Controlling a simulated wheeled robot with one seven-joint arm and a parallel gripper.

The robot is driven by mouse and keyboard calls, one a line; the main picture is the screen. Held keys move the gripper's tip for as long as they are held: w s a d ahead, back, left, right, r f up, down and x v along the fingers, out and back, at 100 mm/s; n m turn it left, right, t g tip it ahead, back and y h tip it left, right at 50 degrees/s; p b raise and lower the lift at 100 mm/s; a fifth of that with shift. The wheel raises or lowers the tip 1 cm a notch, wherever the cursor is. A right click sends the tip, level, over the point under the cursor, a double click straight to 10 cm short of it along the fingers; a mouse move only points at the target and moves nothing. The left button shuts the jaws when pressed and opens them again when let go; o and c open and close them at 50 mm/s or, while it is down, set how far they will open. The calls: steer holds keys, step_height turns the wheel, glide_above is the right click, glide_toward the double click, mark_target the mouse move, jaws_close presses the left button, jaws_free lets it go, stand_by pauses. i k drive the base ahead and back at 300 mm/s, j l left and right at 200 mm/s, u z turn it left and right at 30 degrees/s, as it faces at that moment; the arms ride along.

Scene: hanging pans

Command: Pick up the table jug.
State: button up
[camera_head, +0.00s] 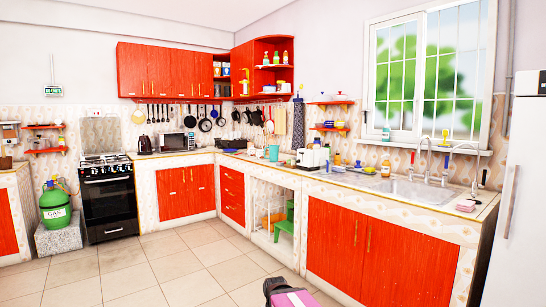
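I cannot tell for sure which thing is the table jug. A small teal vessel (273,153) stands on the back part of the right counter, among small items. White upright shapes (313,157) stand to its right on the same counter; they are too small to make out. A dark kettle-like vessel (145,145) stands on the back counter beside the stove. A black and pink shape (290,293) at the bottom edge seems to be part of my arm or gripper. No fingers can be made out, and it is far from the counter.
The right counter (408,208) has a sink (405,190) and red doors below. A green stool (284,228) stands in an open bay under it. A stove (108,197), a gas cylinder (55,206) and a fridge (522,190) line the sides. The tiled floor (170,270) is clear.

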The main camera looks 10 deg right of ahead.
mark_target(274, 149)
steer(key=i+j+u, duration=0.1)
steer(key=i+u, duration=0.4)
steer(key=i, duration=1.4)
steer(key=i+z, duration=0.15)
steer(key=i, duration=0.3)
steer(key=i+j+z, duration=0.2)
steer(key=i, duration=0.25)
steer(key=i+z, duration=0.15)
steer(key=i, duration=0.3)
steer(key=i+j+z, duration=0.2)
steer(key=i+j, duration=0.1)
steer(key=i, duration=0.1)
